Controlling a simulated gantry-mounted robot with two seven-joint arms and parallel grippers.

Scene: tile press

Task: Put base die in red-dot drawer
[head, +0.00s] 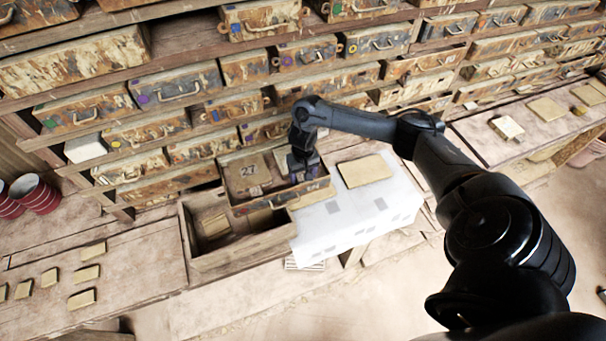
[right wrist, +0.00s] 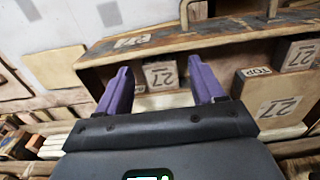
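An open wooden drawer (head: 262,207) juts from the shelf in the head view; it also shows in the right wrist view (right wrist: 205,38). My right gripper (head: 303,172) reaches down into its right part. In the right wrist view, my right gripper's purple fingers (right wrist: 163,78) are spread, with a block marked 27 (right wrist: 160,75) between or just beyond them and gaps on both sides. A block marked TOP (right wrist: 262,90) and another marked 27 lie to the right. I cannot tell which block is the base die. No red dot is clearly readable on the open drawer. My left gripper is out of view.
An open wooden box (head: 240,249) stands below the drawer. A white block-like surface (head: 340,222) with a tan tile (head: 364,171) is to the right. Closed drawers with coloured dots fill the rack behind. Several small tiles lie on the left bench (head: 130,270).

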